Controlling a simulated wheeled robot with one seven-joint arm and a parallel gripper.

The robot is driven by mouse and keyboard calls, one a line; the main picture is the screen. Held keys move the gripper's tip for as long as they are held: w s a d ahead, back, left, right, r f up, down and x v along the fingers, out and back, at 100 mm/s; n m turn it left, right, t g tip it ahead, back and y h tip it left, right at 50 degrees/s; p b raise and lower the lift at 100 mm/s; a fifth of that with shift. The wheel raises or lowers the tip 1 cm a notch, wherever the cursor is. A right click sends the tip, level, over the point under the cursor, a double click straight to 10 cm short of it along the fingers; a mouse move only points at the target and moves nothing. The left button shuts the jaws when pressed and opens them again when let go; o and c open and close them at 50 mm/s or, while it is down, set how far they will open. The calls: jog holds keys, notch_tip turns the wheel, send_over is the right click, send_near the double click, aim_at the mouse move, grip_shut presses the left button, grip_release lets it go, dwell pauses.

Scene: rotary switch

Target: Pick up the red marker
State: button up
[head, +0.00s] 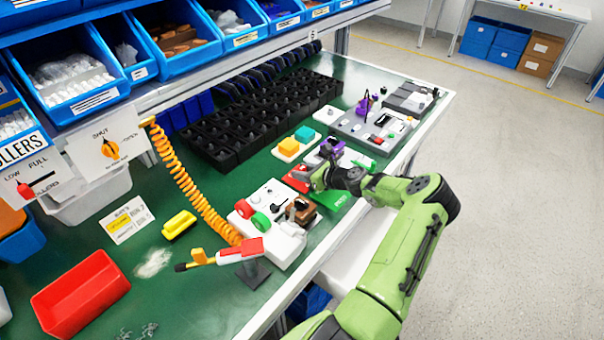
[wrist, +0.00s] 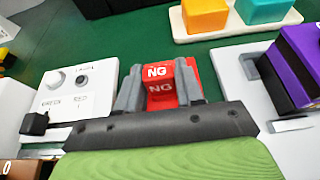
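The red marker, a red block with white "NG" lettering, is in the wrist view (wrist: 159,88) between my two fingers. In the head view the red marker (head: 296,173) shows just left of my gripper (head: 316,178). My gripper (wrist: 159,85) has its grey fingers apart, one on each side of the marker's front part. Some red shows behind and right of the right finger. I cannot tell whether the fingers press on the marker.
A green block (head: 334,199) sits just below my gripper. A white control panel (head: 270,220) is nearer, and a grey panel (head: 350,125) is behind. A yellow and teal block holder (head: 296,146) stands close by. An orange coiled hose (head: 190,185) hangs at left.

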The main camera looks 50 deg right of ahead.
jog(key=c, duration=0.3)
notch_tip(320, 180, up, 28)
jog(key=p, duration=0.7)
jog(key=shift+c, duration=0.2)
